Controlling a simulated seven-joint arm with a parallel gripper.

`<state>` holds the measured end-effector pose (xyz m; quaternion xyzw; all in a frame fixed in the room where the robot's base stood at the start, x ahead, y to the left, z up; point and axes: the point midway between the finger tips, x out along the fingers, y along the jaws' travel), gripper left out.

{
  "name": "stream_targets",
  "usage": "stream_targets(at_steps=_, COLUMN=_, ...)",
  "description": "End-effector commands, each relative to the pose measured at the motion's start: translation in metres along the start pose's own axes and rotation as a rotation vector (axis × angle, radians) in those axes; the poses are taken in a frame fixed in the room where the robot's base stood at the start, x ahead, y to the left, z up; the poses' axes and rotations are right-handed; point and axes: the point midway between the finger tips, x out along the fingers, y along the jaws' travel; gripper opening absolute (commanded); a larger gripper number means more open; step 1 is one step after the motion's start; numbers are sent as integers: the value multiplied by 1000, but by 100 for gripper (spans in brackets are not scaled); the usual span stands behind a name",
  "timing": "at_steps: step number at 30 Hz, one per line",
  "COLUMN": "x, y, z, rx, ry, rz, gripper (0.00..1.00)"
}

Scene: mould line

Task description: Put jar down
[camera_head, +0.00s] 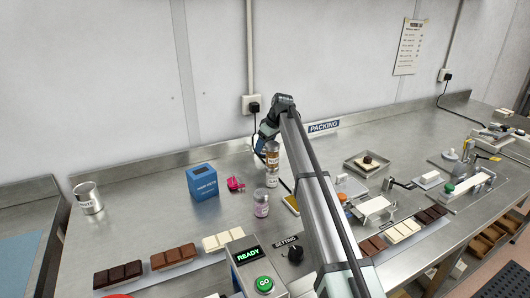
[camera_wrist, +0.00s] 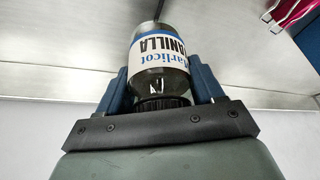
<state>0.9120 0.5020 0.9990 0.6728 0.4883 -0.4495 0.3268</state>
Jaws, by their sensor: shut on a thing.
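The jar (camera_wrist: 160,65) is clear glass with a blue and white label reading VANILLA and a dark ribbed lid. My gripper (camera_wrist: 160,92) is shut on it, a blue finger on each side near the lid. The writing is upside down in the wrist view. In the head view my gripper (camera_head: 262,144) is by the back of the steel bench, near the wall socket, partly behind my arm. I cannot make out the held jar there, or whether its base touches the bench.
A brown-labelled jar (camera_head: 272,168) appears just beside my gripper, and a pinkish-labelled jar (camera_head: 261,204) stands nearer. A blue box (camera_head: 203,183) and pink clip (camera_head: 235,184) are left of them.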

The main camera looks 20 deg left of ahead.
Motion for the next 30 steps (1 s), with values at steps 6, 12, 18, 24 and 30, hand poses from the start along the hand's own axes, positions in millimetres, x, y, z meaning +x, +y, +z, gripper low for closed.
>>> stream_targets(at_steps=6, x=22, y=0, z=9, rx=1, ry=0, rz=-1, gripper=26)
stream_targets(at_steps=12, x=33, y=0, z=13, rx=0, ry=1, rz=1, gripper=26)
stream_targets(at_steps=18, x=33, y=0, z=13, rx=0, ry=1, rz=1, gripper=26)
stream_targets(at_steps=24, x=35, y=0, z=14, rx=0, ry=0, rz=0, gripper=73)
stream_targets(at_steps=30, x=35, y=0, z=14, rx=0, ry=0, rz=0, gripper=92)
